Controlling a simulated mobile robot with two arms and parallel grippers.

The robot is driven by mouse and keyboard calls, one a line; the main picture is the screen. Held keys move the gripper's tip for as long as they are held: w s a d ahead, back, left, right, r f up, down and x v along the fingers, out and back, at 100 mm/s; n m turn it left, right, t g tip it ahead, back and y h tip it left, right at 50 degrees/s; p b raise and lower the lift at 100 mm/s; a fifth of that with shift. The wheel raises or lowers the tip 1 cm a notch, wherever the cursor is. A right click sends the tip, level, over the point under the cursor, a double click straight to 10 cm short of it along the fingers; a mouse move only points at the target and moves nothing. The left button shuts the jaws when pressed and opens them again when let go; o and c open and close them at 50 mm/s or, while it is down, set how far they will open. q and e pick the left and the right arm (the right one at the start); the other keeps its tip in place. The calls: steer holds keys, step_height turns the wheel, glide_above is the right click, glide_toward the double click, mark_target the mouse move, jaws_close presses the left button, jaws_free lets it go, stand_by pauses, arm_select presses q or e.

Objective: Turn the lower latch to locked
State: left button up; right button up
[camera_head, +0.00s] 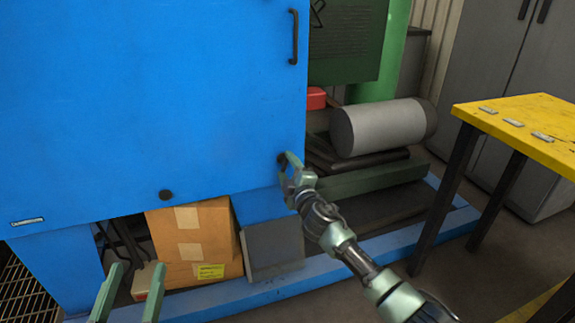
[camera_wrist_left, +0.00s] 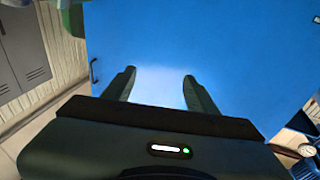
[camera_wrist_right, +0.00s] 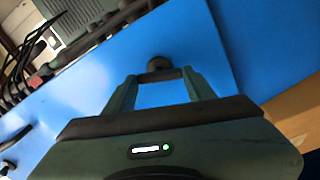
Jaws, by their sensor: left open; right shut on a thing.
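The lower latch (camera_head: 282,158) is a small dark knob-like piece at the lower right edge of the big blue panel. My right gripper (camera_head: 290,168) is at it and partly hides it. In the right wrist view the latch (camera_wrist_right: 159,64) has a round dark head and lies between the fingertips of my right gripper (camera_wrist_right: 163,78), which is shut on it. Its exact turn angle is hard to tell. My left gripper (camera_head: 131,275) is open and empty at the bottom left; in the left wrist view its fingers (camera_wrist_left: 160,78) face the blue panel (camera_wrist_left: 230,40).
A black handle (camera_head: 294,37) is on the panel's upper right edge, and a dark round knob (camera_head: 166,195) is at its lower edge. Cardboard boxes (camera_head: 192,235) stand below. A grey cylinder (camera_head: 378,127) and yellow table (camera_head: 525,118) stand to the right.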

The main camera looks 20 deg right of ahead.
steer(key=shift+n, duration=1.2)
arm_select(q)
steer(key=shift+s+a+f+g+y+p, duration=0.15)
steer(key=shift+f+g, duration=0.3)
steer(key=shift+f, duration=0.35)
steer(key=shift+w+a+f+g+y+p, duration=0.1)
steer(key=shift+f+g+y+p, duration=0.1)
steer(key=shift+f+g, duration=0.5)
steer(key=shift+s+a+f+g+y+p, duration=0.15)
steer(key=shift+f+g, duration=0.1)
steer(key=shift+f, duration=0.7)
arm_select(e)
steer(key=shift+f+n, duration=0.1)
steer(key=shift+n, duration=0.8)
steer(key=o, duration=1.4)
steer(key=shift+s, duration=0.1)
steer(key=shift+s, duration=0.15)
arm_select(q)
steer(key=s+a+f+g+y+p, duration=0.1)
steer(key=s+f+g, duration=0.3)
steer(key=f, duration=0.5)
steer(key=shift+s+a+g+y+p, duration=0.4)
steer(key=shift+a+g+p, duration=0.15)
steer(key=shift+a+g, duration=0.3)
arm_select(e)
steer(key=s, duration=0.7)
steer(key=shift+s+d, duration=0.1)
steer(key=shift+s, duration=0.1)
